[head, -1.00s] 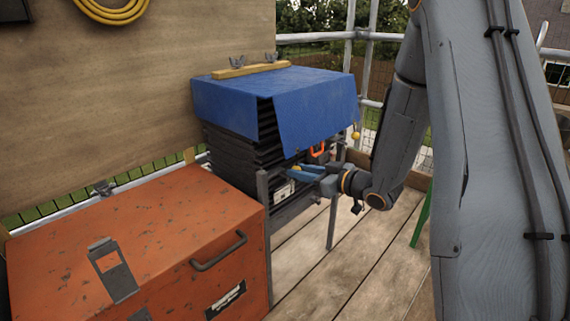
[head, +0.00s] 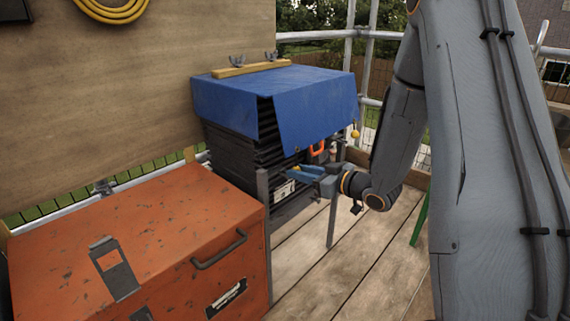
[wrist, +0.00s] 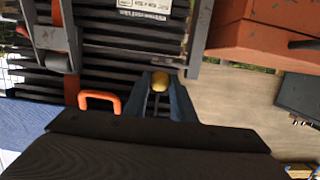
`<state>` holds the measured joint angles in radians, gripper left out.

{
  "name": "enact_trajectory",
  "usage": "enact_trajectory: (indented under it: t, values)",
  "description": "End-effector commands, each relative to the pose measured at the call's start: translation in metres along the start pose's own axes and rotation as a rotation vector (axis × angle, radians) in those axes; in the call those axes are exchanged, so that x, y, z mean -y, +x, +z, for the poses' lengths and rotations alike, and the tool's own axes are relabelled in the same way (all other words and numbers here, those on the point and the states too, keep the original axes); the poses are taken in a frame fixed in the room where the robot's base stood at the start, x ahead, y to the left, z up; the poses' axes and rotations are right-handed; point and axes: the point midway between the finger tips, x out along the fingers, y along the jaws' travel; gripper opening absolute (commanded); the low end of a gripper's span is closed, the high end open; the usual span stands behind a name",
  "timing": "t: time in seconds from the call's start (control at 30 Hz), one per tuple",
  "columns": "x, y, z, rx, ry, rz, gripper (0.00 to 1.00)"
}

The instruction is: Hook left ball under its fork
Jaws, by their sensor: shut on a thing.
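A yellow ball (wrist: 160,81) sits between the fingertips of my gripper (wrist: 161,84) in the wrist view, and the gripper is shut on it. In the head view my gripper (head: 294,173), with blue fingers, is low at the front of the covered black stack (head: 232,160), below the edge of the blue sheet (head: 310,105). The held ball is too small to make out there. Another yellow ball (head: 355,133) hangs at the right corner of the sheet. I cannot make out the fork for the held ball.
An orange-red chest (head: 150,240) stands at the front left. An orange handle (wrist: 100,99) is beside my fingers in the wrist view; it also shows in the head view (head: 317,150). Grey stand legs (head: 333,220) are close to my gripper. Plank floor (head: 345,250) is open in front.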

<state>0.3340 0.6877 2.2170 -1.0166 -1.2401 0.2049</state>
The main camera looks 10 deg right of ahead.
Motion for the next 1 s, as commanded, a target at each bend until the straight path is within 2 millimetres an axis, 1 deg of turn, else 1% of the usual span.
enact_trajectory:
  t: [0.1, 1.0]
  values:
    - [0.000, 0.001, 0.009, 0.002, 0.002, 0.000, 0.11]
    - [0.000, 0.009, 0.057, 0.003, 0.002, 0.000, 0.11]
